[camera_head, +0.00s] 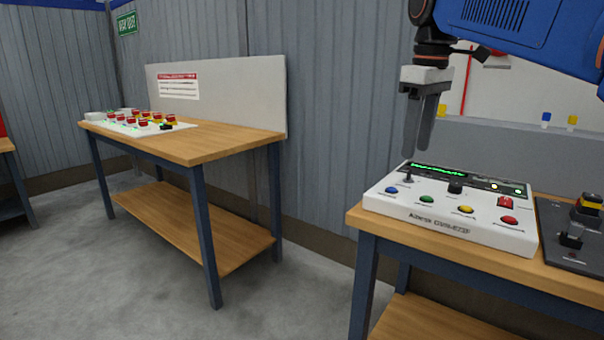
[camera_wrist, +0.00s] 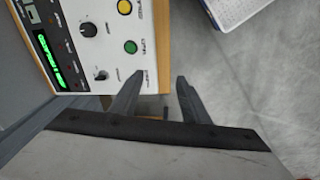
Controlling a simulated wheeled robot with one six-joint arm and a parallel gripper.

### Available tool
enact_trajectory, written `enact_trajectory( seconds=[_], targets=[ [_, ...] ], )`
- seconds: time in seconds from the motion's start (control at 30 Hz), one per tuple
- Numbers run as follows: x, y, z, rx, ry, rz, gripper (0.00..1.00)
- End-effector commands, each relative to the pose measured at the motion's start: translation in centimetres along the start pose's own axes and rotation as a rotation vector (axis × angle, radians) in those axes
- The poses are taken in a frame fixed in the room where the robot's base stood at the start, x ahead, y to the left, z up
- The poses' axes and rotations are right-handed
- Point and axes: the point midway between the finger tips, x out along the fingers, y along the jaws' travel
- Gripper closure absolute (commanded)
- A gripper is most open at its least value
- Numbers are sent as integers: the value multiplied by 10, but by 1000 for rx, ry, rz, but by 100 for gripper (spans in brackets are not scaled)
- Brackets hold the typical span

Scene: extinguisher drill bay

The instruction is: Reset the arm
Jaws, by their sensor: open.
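My gripper (camera_head: 418,135) hangs from my blue arm at the upper right of the head view, fingers pointing down. It is just above the back left part of a white control panel (camera_head: 440,222). In the wrist view the two dark fingers (camera_wrist: 162,82) are apart with nothing between them. The panel also shows in the wrist view (camera_wrist: 115,60), with a yellow and a green button, two dark knobs and a green-lit display. In the head view the panel has blue, green, yellow and red buttons along its front. I cannot tell whether a fingertip touches the panel.
The panel stands on a wooden-topped bench (camera_head: 385,223). A dark unit (camera_head: 568,243) with a yellow and black part sits to its right. Another bench (camera_head: 215,143) at the left carries a white board with several red buttons (camera_head: 140,125). Grey floor (camera_head: 290,290) lies clear between the benches.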

Motion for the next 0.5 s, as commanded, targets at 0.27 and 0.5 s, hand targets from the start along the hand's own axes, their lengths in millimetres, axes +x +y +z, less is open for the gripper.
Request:
enact_trajectory(
  seconds=[0.27,0.5],
  targets=[
    [62,-30,65,193,71,47,58],
    [130,-59,119,362,139,80,58]
  ],
)
